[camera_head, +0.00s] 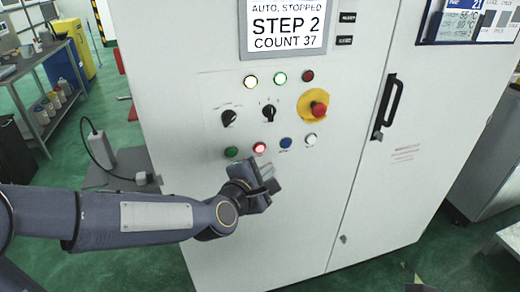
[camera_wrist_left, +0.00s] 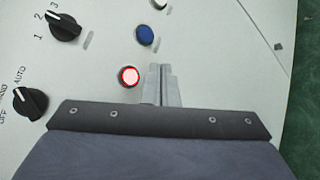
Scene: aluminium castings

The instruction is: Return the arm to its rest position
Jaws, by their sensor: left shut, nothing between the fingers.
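My left gripper (camera_head: 264,172) is in front of the cabinet's control panel, just below the lit red button (camera_head: 260,147). In the left wrist view its fingers (camera_wrist_left: 161,84) are shut with nothing between them, and the glowing red button (camera_wrist_left: 129,76) is just left of the fingertips. I cannot tell whether the fingertips touch the panel. My left arm (camera_head: 150,217) reaches in from the left. My right gripper does not show.
The white cabinet (camera_head: 230,250) carries a green button (camera_head: 232,153), a blue button (camera_head: 286,143), a white button (camera_head: 311,139), two black selector knobs (camera_head: 229,118) and a red emergency stop (camera_head: 319,109). Its screen (camera_head: 288,25) reads "AUTO, STOPPED, STEP 2, COUNT 37". A black door handle (camera_head: 387,105) sticks out.

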